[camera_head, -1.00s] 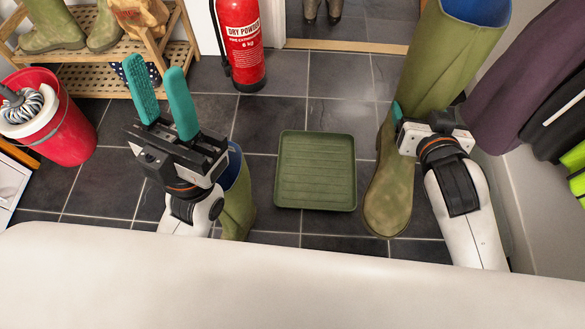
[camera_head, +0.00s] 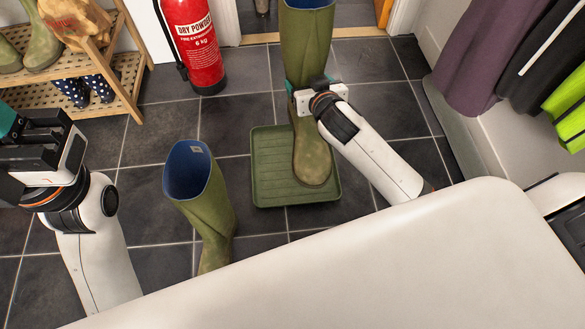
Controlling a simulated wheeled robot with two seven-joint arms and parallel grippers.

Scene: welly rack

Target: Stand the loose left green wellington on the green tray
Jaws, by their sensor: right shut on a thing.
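A tall green wellington (camera_head: 309,50) with a blue lining is upright in my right gripper (camera_head: 308,92), which is shut on its shaft near the ankle. Its foot is over the green tray (camera_head: 265,185), toe towards me. I cannot tell whether the sole touches the tray. A second green wellington (camera_head: 208,215) with a blue lining stands on the floor left of the tray, its foot partly hidden by my white body. I cannot tell which boot is the left one. My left gripper (camera_head: 8,125) is at the left edge, away from both boots, its fingers mostly cut off.
A red fire extinguisher (camera_head: 195,45) stands behind the tray, to the left. A wooden rack (camera_head: 125,85) with boots is at the back left. Dark coats (camera_head: 485,50) hang at the right. Tiled floor is clear between the rack and the second boot.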

